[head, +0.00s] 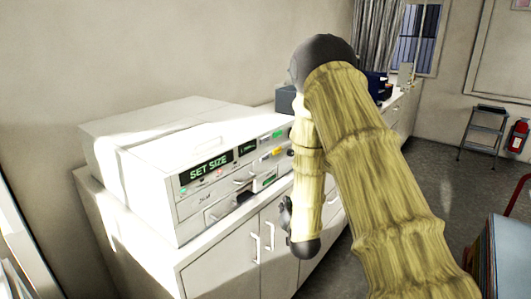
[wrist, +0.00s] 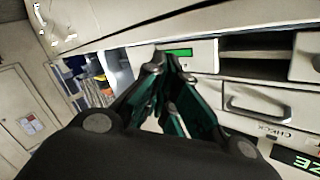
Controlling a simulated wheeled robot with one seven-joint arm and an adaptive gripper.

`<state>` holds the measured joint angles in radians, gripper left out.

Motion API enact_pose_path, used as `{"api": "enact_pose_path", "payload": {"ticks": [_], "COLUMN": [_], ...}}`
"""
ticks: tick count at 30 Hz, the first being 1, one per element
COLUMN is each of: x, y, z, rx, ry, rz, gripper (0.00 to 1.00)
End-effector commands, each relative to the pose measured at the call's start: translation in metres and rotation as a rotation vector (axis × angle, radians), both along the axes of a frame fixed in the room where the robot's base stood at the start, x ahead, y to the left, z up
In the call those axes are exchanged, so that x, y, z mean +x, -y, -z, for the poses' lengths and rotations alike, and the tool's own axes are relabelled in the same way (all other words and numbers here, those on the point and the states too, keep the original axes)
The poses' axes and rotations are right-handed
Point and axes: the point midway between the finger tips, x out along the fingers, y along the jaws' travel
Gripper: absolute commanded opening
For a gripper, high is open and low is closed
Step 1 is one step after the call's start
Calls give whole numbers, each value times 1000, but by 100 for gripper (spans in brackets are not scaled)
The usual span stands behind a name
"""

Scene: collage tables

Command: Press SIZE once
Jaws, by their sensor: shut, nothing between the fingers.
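A white machine (head: 150,150) stands on a white cabinet, and its dark display (head: 208,167) reads "SET SIZE" in green. Part of that display (wrist: 297,160) shows upside down in the wrist view, near a "CHECK" label. Small coloured buttons or lights sit below the display and at the front's right; I cannot read which one is SIZE. My gripper (wrist: 166,62) is shut and empty, its fingertips appearing close to a panel with a small green screen (wrist: 180,52). Contact cannot be told. In the head view, my gripper (head: 285,210) is small and dark, in front of the machine's lower right.
Cabinet doors with handles (head: 262,240) are below the machine. Blue items (head: 377,86) stand farther along the counter. A small step stand (head: 484,130) and a fire extinguisher (head: 518,136) are at the far right. My arm hides part of the counter and machine's right end.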

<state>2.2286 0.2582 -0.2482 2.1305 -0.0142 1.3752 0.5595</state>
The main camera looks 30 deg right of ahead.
Motion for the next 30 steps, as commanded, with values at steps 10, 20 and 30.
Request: {"api": "enact_pose_path", "payload": {"ticks": [10, 20, 30], "x": [22, 23, 30], "y": [47, 53, 49], "z": [-119, -132, -132], "rx": [20, 24, 23], "ry": [265, 297, 296], "rz": [46, 51, 49], "gripper": [0, 0, 0]}}
